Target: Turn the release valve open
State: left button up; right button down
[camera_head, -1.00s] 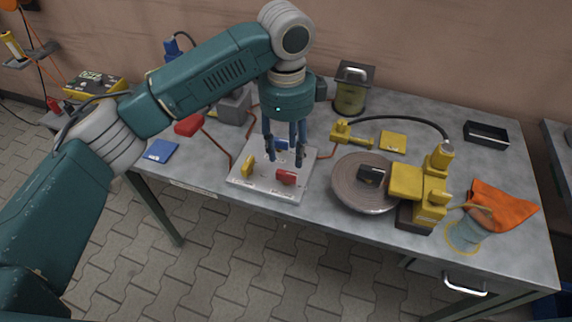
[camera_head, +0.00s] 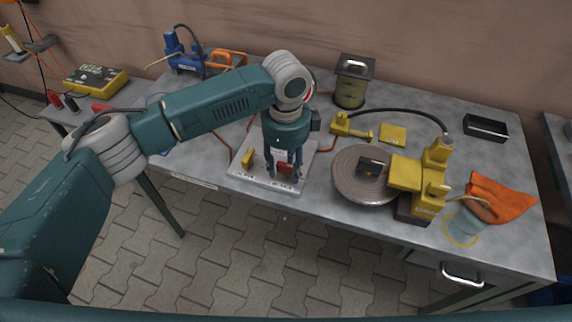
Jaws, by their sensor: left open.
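A light valve board (camera_head: 243,173) lies near the front edge of the table. It carries a yellow handle (camera_head: 248,157) on the left and a red handle (camera_head: 286,168) at the front right. Its small labels are too small to read, so I cannot tell which one is marked as the release valve. My left gripper (camera_head: 284,176) points down over the board, open, with its fingers around the red handle. I cannot tell whether they touch it. The blue handle behind is hidden by the gripper. My right gripper is out of view.
A round grey disc (camera_head: 346,187) and a yellow machine (camera_head: 432,190) stand right of the board. An orange cloth (camera_head: 497,197) and a black tray (camera_head: 486,128) lie further right. A lidded canister (camera_head: 351,90) and a blue pump (camera_head: 183,58) stand at the back.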

pick_arm(q)
jog(key=shift+c, duration=0.3)
grip_shut()
jog(key=shift+r+p, duration=0.15)
jog(key=shift+p, duration=0.15)
jog(key=n+p, duration=0.3)
jog(key=p, duration=0.2)
jog(key=n+p, duration=0.8)
jog(key=p, duration=0.1)
jog(key=shift+d+r+p, duration=0.15)
jog(key=shift+d+p, duration=0.2)
jog(key=n+p, duration=0.2)
jog(key=n, duration=0.1)
jog(key=shift+n+p, duration=0.35)
jog(key=shift+n, duration=0.05)
jog(key=shift+w+d+n+p, duration=0.1)
jog(key=shift+w+n+p, duration=0.1)
jog(key=shift+n+p, duration=1)
jog(key=shift+f+n, duration=0.2)
jog(key=shift+n, duration=0.3)
jog(key=shift+w, duration=0.1)
jog(key=shift+o, duration=0.3)
grip_release()
